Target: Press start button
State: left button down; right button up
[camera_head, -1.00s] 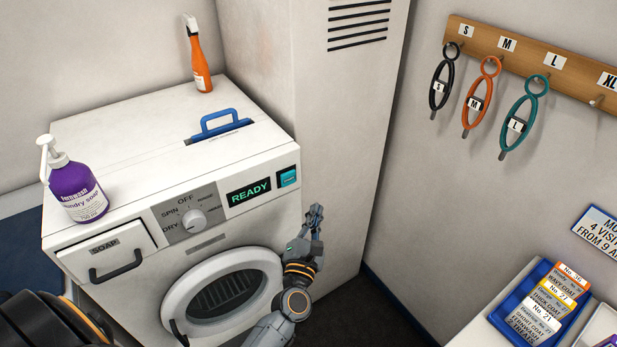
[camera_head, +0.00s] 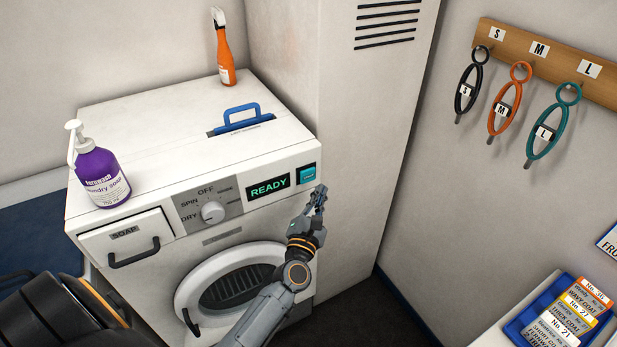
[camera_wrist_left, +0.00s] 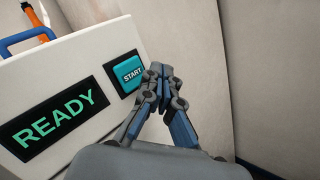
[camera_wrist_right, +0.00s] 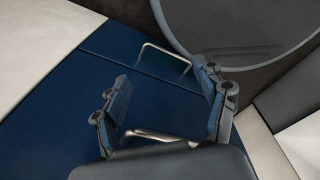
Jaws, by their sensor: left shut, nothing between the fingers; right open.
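The start button (camera_head: 308,174) is a teal square at the right end of the white washing machine's front panel. In the left wrist view the button (camera_wrist_left: 131,74) reads START, and the display beside it reads READY (camera_head: 269,186). My left gripper (camera_head: 319,194) is shut and empty, just below and right of the button in the head view. In the left wrist view its fingertips (camera_wrist_left: 159,72) are close to the button's right edge; I cannot tell whether they touch. My right gripper (camera_wrist_right: 165,100) is open and empty, over dark blue cabinet fronts with a metal handle.
The washer's round door (camera_head: 233,287) and soap drawer (camera_head: 127,239) are shut. A purple soap bottle (camera_head: 101,178) and an orange spray bottle (camera_head: 226,60) stand on top, near a blue handle (camera_head: 231,114). A tall white cabinet (camera_head: 350,130) stands right of the washer.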

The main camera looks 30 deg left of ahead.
aim_at(314, 174)
pick_arm(q)
jog(key=shift+w+a+b, duration=0.2)
jog(key=shift+w+a, duration=0.2)
jog(key=shift+a, duration=0.3)
jog(key=shift+w+a+b, duration=0.15)
jog(key=shift+w+a, duration=0.25)
jog(key=shift+a, duration=0.25)
dwell(0.5)
jog(key=shift+w+a, duration=0.2)
jog(key=shift+a, duration=0.15)
jog(key=shift+w+a+b, duration=0.25)
jog(key=shift+a+b, duration=0.05)
jog(key=shift+a, duration=0.15)
dwell(0.8)
jog(key=shift+d, duration=0.1)
jog(key=shift+s+d, duration=0.5)
jog(key=shift+d, duration=0.2)
jog(key=shift+s+d+p, duration=0.1)
jog(key=shift+s+d, duration=0.3)
jog(key=shift+d, duration=0.35)
jog(key=shift+s+d+p, duration=0.15)
jog(key=shift+s+d, duration=0.3)
jog(key=shift+d, duration=0.25)
jog(key=shift+s+d+p, duration=0.1)
jog(key=shift+s+d, duration=0.3)
jog(key=shift+d, duration=0.35)
